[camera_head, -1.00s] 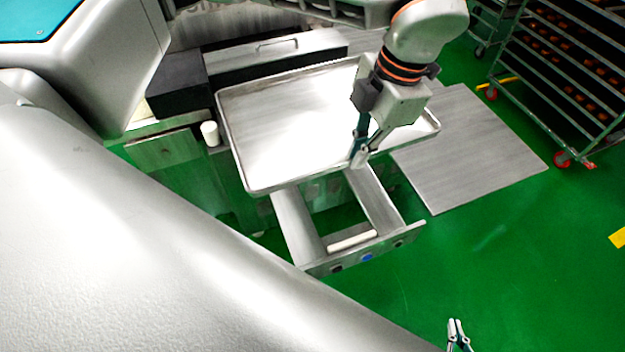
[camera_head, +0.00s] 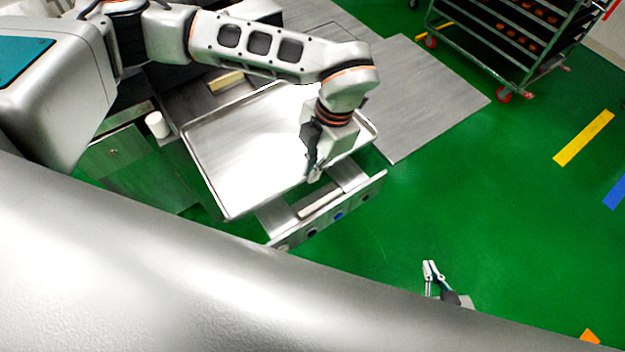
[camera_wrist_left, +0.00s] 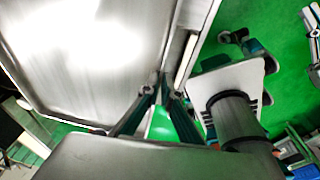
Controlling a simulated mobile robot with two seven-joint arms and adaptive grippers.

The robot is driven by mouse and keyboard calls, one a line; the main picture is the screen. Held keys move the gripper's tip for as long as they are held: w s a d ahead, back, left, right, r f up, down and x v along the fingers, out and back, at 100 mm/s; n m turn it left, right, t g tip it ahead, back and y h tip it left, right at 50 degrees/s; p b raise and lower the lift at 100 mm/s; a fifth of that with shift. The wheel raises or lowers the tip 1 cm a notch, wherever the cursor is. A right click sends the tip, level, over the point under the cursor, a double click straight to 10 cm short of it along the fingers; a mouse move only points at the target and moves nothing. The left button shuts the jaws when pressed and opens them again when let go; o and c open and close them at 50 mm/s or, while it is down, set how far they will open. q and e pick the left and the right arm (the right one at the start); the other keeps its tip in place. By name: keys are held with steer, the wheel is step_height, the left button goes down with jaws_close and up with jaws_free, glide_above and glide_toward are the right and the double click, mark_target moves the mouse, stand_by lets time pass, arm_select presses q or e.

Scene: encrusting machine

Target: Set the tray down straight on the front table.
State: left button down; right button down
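The large shallow metal tray (camera_head: 222,216) is in the middle of the head view, above a metal frame with buttons. Its near corner points down and left, so it lies turned relative to the picture. My left gripper (camera_head: 314,174) is at the tray's near right edge, pointing down. In the left wrist view its fingertips (camera_wrist_left: 163,78) meet on the tray's rim (camera_wrist_left: 155,60). My right gripper (camera_head: 431,266) is empty over the green floor, its fingertips close together. A flat grey metal tabletop (camera_head: 425,95) lies right of the tray. Whether the tray touches what is below is hidden.
The button frame (camera_head: 338,212) holds a pale roller under the tray's near edge. A white cylinder (camera_head: 157,125) stands left of the tray. A wheeled rack (camera_head: 505,45) stands at the upper right.

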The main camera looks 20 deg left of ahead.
arm_select(q)
steer(key=shift+w+d+x, duration=0.1)
steer(key=shift+d+x, duration=0.05)
steer(key=shift+x, duration=0.75)
steer(key=shift+w+d+x, duration=0.1)
steer(key=shift+d+x, duration=0.05)
steer(key=shift+x, duration=0.7)
steer(key=shift+w+d+x, duration=0.1)
steer(key=shift+d+x, duration=0.05)
steer(key=shift+x, duration=0.75)
steer(key=shift+f, duration=0.1)
steer(key=c, duration=2.3)
jaws_free()
steer(key=v, duration=1.2)
steer(key=shift+s, duration=0.1)
